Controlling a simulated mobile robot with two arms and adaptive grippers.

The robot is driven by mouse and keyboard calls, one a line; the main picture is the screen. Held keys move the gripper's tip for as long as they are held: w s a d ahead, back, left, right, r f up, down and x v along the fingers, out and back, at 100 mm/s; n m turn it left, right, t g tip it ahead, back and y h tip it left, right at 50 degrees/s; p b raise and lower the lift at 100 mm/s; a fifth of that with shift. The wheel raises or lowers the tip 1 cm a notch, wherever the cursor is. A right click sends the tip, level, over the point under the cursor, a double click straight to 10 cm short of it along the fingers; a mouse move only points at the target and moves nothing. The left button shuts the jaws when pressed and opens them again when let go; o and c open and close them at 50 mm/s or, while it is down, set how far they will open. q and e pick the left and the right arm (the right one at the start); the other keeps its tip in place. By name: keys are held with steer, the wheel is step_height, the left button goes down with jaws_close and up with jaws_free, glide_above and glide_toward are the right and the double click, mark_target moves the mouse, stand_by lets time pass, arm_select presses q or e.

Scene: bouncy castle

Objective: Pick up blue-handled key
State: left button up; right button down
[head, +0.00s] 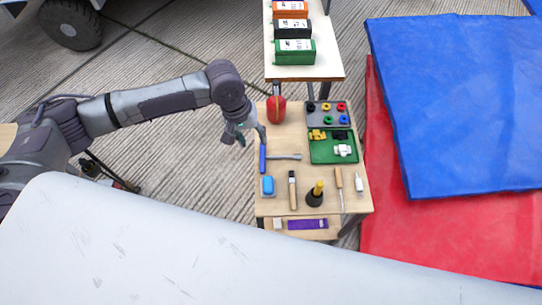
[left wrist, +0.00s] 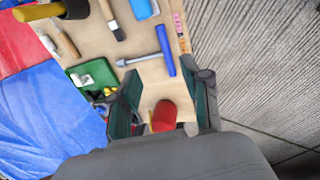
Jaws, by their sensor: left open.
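The blue-handled key (head: 263,158) lies on the left part of the small wooden table (head: 274,219). Its upright blue bar is at the table's left edge and its thin grey shaft points right. In the left wrist view the key (left wrist: 165,50) lies ahead of the fingers, with nothing covering it. My left gripper (head: 251,133) is open and empty, just beyond the key's far end, above the table's left edge. My right gripper is not in view.
A red rounded object (head: 276,109) stands close behind the gripper. A green tray (head: 321,157) and a grey tray (head: 315,122) of colored parts lie right. A blue block (head: 268,186), a brush (head: 292,190) and a yellow-handled tool (head: 316,193) lie nearer. Blue mats (head: 460,100) lie right.

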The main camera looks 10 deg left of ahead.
arm_select(q)
glide_above(262, 165)
steer(key=f, duration=0.5)
steer(key=f+b, duration=0.1)
steer(key=f, duration=0.1)
steer(key=shift+w+a+f, duration=0.2)
steer(key=shift+a+f, duration=0.2)
steer(key=x, duration=0.3)
steer(key=s+x, duration=0.1)
steer(key=shift+w+a+f, duration=0.1)
steer(key=shift+a+f, duration=0.15)
steer(key=shift+f, duration=0.25)
steer(key=shift+d+f, duration=0.1)
steer(key=shift+f, duration=0.15)
steer(key=c, duration=0.9)
jaws_close()
